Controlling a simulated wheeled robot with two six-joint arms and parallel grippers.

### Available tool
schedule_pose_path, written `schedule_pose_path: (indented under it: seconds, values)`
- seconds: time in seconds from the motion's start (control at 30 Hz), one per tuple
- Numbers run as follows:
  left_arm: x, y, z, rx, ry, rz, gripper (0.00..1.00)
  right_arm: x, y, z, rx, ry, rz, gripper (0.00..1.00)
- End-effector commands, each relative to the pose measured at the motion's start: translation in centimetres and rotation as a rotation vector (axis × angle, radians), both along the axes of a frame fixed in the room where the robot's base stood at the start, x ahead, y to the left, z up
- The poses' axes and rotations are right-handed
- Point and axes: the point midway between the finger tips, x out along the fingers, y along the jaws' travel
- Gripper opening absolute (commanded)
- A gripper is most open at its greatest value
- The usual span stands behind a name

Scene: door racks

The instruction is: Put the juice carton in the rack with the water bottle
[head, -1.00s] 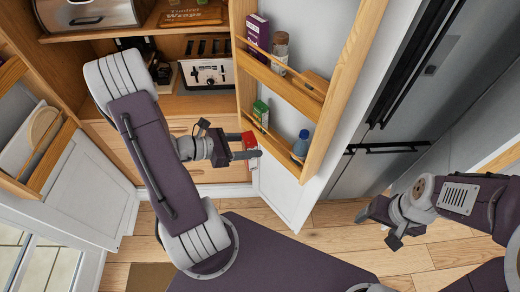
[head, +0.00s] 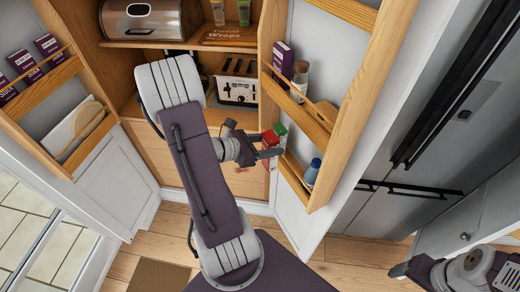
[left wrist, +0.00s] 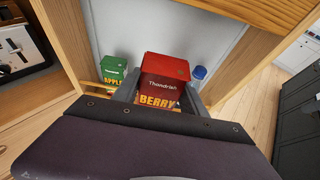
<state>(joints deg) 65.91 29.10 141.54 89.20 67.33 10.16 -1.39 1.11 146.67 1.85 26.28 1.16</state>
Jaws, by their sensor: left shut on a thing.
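A red carton marked BERRY (left wrist: 165,80) is held between the fingers of my left gripper (head: 272,148); its red top also shows in the head view (head: 269,137). The carton is just in front of the lower door rack (head: 292,178), near its left end. The blue-capped water bottle (head: 313,170) stands in that rack, to the right of the carton; its cap shows in the left wrist view (left wrist: 200,73). A green carton marked APPLE (left wrist: 113,70) is left of the red one, in the same rack. My right gripper (head: 402,269) is at the lower right, its fingers unclear.
The upper door rack (head: 297,103) holds a purple box (head: 282,60), a jar (head: 300,78) and a wooden board. A toaster (head: 236,88) stands in the cabinet on the left. The left door's racks hold purple boxes (head: 48,46). The fridge (head: 425,130) is at the right.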

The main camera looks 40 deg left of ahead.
Motion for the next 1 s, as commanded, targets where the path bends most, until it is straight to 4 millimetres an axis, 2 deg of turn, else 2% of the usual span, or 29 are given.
schedule_pose_path:
  seconds: [0.27,0.73,0.8,1.0]
  values:
    - [3.9,-1.7,0.0,0.000,-0.002,-0.005,0.00,0.0,0.0,-0.4,0.000,0.000,0.000,0.75]
    - [10.4,-4.1,0.1,0.000,-0.002,-0.004,0.00,0.0,0.0,0.1,0.000,0.000,0.000,0.75]
    - [10.3,-3.9,-2.0,0.000,-0.001,0.002,0.00,0.0,0.0,-2.0,0.000,-0.001,0.000,0.75]
    - [10.2,-3.9,-4.8,0.000,-0.001,0.001,0.00,0.0,0.1,-5.0,0.000,0.000,0.000,0.75]
